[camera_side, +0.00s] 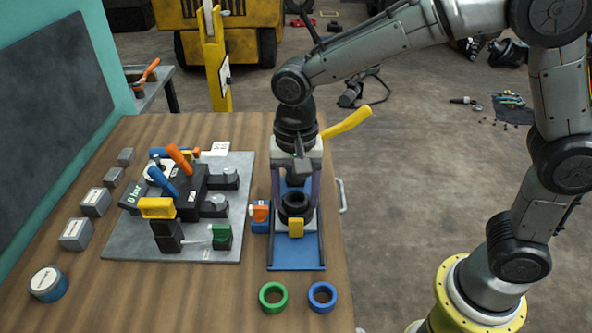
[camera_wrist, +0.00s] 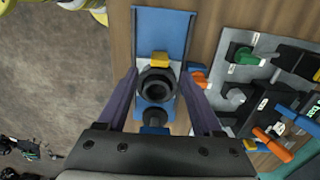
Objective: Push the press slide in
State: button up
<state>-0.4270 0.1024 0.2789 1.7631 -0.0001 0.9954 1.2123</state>
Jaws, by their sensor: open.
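The press stands at the table's right edge, with a blue base (camera_side: 296,257) and a yellow lever (camera_side: 347,122) sticking up to the right. Its slide carries a black ring-shaped part (camera_side: 295,203) and a yellow block (camera_side: 296,229) on the near side. In the wrist view, the black ring (camera_wrist: 157,85) and yellow block (camera_wrist: 160,59) lie between my fingers. My gripper (camera_side: 296,200) points down over the press, open, one finger on each side of the ring. I cannot tell whether the fingers touch the slide. My gripper and wrist partly hide the press frame behind.
An orange-and-blue valve (camera_side: 260,214) sits close left of the press. A grey plate with levers and valves (camera_side: 120,246) lies further left. A green ring (camera_side: 273,297) and a blue ring (camera_side: 322,296) lie in front of the base. Floor is open right of the table.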

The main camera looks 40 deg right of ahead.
aim_at(296, 220)
notch_tip(296, 220, up, 6)
jog(key=shift+r, duration=0.25)
jog(key=s+a+f+t+h, duration=0.1)
jog(key=s+a+t+h, duration=0.2)
jog(key=s+a, duration=0.1)
jog(key=x, duration=1.4)
jog(key=shift+w+d, duration=0.25)
jog(key=shift+d, duration=0.05)
jog(key=shift+r, duration=0.1)
grip_shut()
